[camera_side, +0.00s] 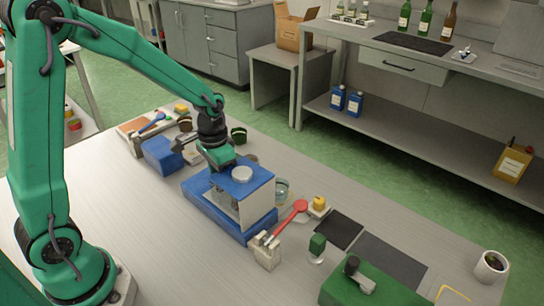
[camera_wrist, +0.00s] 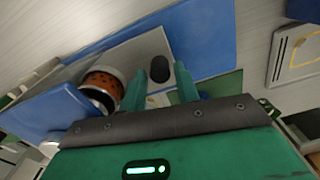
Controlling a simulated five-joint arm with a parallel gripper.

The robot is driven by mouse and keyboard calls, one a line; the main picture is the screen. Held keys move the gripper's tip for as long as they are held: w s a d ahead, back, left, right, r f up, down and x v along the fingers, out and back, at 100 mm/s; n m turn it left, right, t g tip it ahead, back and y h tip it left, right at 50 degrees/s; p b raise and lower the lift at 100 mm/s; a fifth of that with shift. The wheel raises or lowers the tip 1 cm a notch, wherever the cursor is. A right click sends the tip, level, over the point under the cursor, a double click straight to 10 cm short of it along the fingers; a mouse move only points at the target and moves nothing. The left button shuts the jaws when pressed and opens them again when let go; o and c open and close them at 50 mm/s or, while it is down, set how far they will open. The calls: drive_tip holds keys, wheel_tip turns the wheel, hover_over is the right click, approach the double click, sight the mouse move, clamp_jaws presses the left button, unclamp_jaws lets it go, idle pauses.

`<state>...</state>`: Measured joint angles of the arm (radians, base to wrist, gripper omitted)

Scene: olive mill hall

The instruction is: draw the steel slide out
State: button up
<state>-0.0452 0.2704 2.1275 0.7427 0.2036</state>
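A blue device with a flat blue base (camera_side: 205,210) and pale steel-looking walls (camera_side: 257,205) stands on the bench in the side view. In the wrist view a grey metal plate (camera_wrist: 128,57), which looks like the steel slide, lies between blue parts (camera_wrist: 205,35). A black knob (camera_wrist: 160,68) stands on the plate. My gripper (camera_wrist: 160,73) is open, with one green finger on each side of the knob and narrow gaps showing. In the side view my gripper (camera_side: 218,156) is at the device's back left; its fingertips are hard to see there.
A jar with orange-brown contents (camera_wrist: 103,84) is close to the left finger. A blue box (camera_side: 162,155) stands left of the device. A red spoon (camera_side: 290,220), a cream holder (camera_side: 267,251) and a yellow item (camera_side: 319,203) stand to its right. The bench's front left is clear.

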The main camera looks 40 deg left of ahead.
drive_tip(key=shift+f, duration=0.1)
clamp_jaws()
drive_tip(key=a, duration=1.1)
drive_tip(key=shift+a, duration=0.3)
drive_tip(key=shift+w, duration=0.1)
unclamp_jaws()
drive_tip(key=shift+d+r, duration=0.1)
drive_tip(key=shift+r, duration=0.1)
wheel_tip(320, 180, up, 8)
drive_tip(key=shift+f, duration=0.2)
